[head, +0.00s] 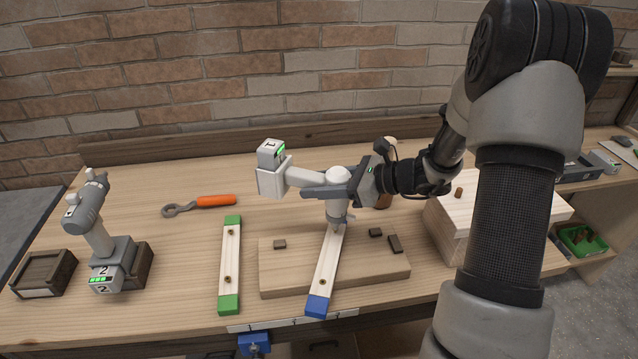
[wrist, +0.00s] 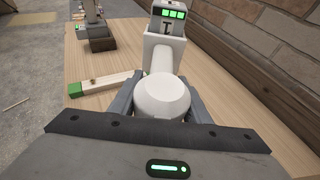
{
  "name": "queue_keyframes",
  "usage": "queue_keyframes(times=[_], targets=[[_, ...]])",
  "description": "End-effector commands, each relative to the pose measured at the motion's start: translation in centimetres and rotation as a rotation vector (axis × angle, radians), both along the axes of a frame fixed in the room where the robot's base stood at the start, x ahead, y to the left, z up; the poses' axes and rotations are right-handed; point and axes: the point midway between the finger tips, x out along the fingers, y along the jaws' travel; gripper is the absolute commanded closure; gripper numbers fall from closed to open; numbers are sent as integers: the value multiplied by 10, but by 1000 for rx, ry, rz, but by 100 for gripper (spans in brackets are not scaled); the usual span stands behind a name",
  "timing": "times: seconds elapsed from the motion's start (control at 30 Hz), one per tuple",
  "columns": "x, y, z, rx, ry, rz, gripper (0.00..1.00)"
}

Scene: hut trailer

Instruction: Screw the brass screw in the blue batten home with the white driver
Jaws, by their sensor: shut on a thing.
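My gripper (head: 342,191) is shut on the white driver (head: 272,183) around its body. The driver's battery end, with a green light bar, points left. Its nose points down at the far part of the blue batten (head: 316,305), and I cannot tell whether the bit touches a screw there. The blue batten lies across a wooden board (head: 282,285), its near end blue. One brass screw (head: 322,282) shows near that end; the far end is hidden behind the driver. In the wrist view the white driver (wrist: 160,96) fills the space between the fingers.
A green-ended batten (head: 230,262) with brass screws lies left of the board. A grey driver (head: 88,212) stands at the far left beside dark wooden boxes. An orange-handled wrench (head: 215,201) lies behind. Small dark blocks (head: 395,244) sit on the board. A pale wooden block (head: 450,225) stands right.

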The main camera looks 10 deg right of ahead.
Motion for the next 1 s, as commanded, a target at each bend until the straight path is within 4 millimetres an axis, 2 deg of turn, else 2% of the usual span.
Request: queue_keyframes(times=[1.0], targets=[[0, 0, -7, 2, -1, 0, 100]])
